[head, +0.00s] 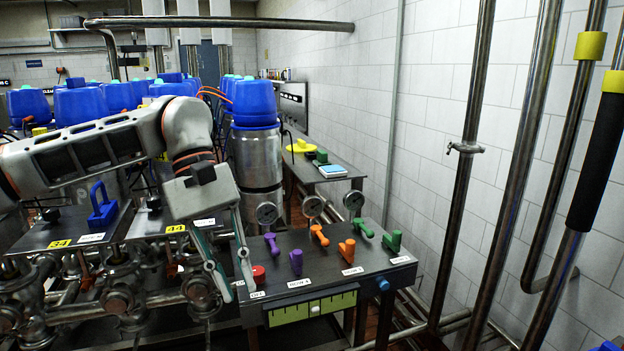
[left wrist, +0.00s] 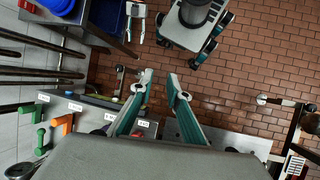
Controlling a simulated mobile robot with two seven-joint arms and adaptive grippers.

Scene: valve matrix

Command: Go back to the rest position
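My left gripper (head: 237,288) hangs fingers-down in front of the left edge of the dark valve panel (head: 335,265), close to the red button (head: 258,274). Its two fingers are apart with nothing between them. In the left wrist view its fingertips (left wrist: 160,80) are also apart, over the brick floor and the panel's edge. The head view does not show my right gripper.
The panel carries purple, orange and green handles (head: 347,250) and gauges. A pipe bench (head: 70,240) with a blue handle (head: 102,205) stands left. Vertical pipes (head: 470,150) line the white wall. Brick floor (left wrist: 235,75) lies open in the left wrist view.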

